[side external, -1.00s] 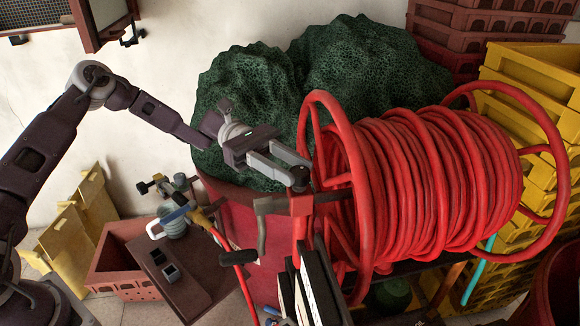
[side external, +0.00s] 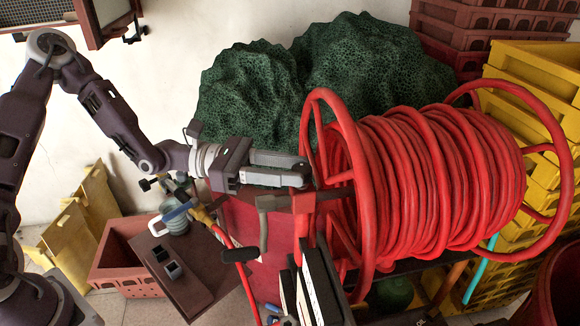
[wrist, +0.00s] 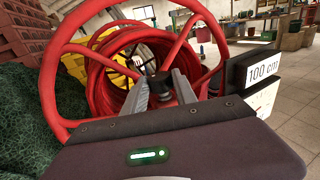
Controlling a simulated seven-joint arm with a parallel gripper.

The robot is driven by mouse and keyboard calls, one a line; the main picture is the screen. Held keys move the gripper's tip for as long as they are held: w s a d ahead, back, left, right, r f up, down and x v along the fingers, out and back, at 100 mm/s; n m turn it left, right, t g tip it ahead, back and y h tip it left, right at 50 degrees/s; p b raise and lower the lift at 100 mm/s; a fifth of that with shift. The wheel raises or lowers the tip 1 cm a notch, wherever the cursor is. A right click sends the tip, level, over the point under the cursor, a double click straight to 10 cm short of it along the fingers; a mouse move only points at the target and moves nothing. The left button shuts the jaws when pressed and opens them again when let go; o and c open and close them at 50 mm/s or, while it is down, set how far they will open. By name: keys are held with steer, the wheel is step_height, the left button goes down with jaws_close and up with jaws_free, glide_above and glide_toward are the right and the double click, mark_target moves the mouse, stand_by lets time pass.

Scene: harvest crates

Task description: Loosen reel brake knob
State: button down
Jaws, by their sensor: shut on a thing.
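The red hose reel (side external: 345,130) stands at the right, wound with red hose (side external: 440,185). My gripper (side external: 304,172) is at the near-left side of the reel, with its fingers pointing right. The dark brake knob (wrist: 161,88) shows between my fingers in the wrist view, in front of the reel's open centre. My gripper (wrist: 163,84) is shut on it there. In the side view the fingers mostly hide the knob. Whether the knob is loose or tight cannot be told.
Green netting (side external: 375,70) is piled behind, and yellow crates (side external: 530,75) stack at the right.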

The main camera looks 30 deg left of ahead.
steer(key=shift+s+d+n+t+y, duration=0.15)
steer(key=shift+n+t+y, duration=0.25)
steer(key=shift+n+t, duration=0.25)
steer(key=shift+s+n+t+y, duration=0.15)
steer(key=shift+n+t+y, duration=0.3)
steer(key=shift+t, duration=0.7)
steer(key=c, duration=1.3)
jaws_free()
steer(key=shift+o, duration=0.2)
step_height(320, 180, up, 10)
